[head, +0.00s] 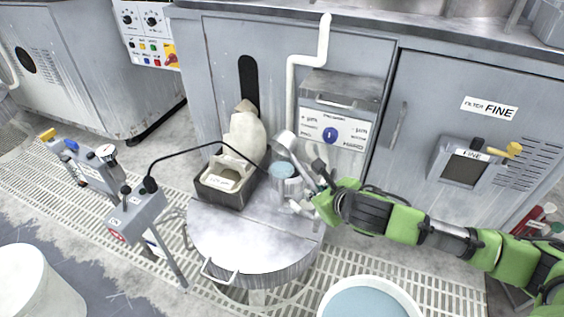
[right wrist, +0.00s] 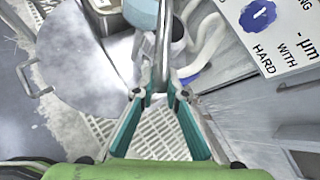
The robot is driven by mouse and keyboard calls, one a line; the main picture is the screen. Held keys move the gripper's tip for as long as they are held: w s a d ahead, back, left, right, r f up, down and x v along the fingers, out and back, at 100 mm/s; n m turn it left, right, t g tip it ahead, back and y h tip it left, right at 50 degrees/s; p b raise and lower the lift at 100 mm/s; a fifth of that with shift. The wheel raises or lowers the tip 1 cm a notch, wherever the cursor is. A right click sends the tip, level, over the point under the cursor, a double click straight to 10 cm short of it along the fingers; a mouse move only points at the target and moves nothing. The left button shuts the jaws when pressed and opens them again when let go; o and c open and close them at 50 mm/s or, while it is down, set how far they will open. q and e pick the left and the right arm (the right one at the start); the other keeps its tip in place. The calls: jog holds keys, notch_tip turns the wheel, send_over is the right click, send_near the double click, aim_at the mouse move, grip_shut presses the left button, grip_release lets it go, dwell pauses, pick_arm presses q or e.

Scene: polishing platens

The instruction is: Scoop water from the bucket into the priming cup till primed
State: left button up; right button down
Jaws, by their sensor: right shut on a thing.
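My right gripper (head: 320,197) is just right of the cup, shut on a thin grey handle (right wrist: 163,58). The bucket (head: 326,303) of pale blue water stands at the bottom edge. My left gripper is out of view.
A round grey platen cover (head: 225,245) with a handle lies left of my gripper. A white pipe (head: 291,85) and a labelled panel (head: 330,132) are on the cabinet behind. A control post (head: 135,213) stands left.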

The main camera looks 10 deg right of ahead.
jog(key=shift+w+d+t, duration=0.1)
jog(key=shift+t, duration=0.2)
dwell(0.4)
jog(key=shift+s+a+r+g+y, duration=0.2)
jog(key=shift+g+y, duration=0.2)
jog(key=shift+g, duration=0.3)
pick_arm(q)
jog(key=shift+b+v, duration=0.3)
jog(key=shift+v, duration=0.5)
pick_arm(e)
jog(key=shift+s+a+r+m+g+y, duration=0.1)
jog(key=shift+s+a+m+g+y, duration=0.3)
jog(key=shift+m+g+y, duration=0.4)
jog(key=shift+g, duration=0.3)
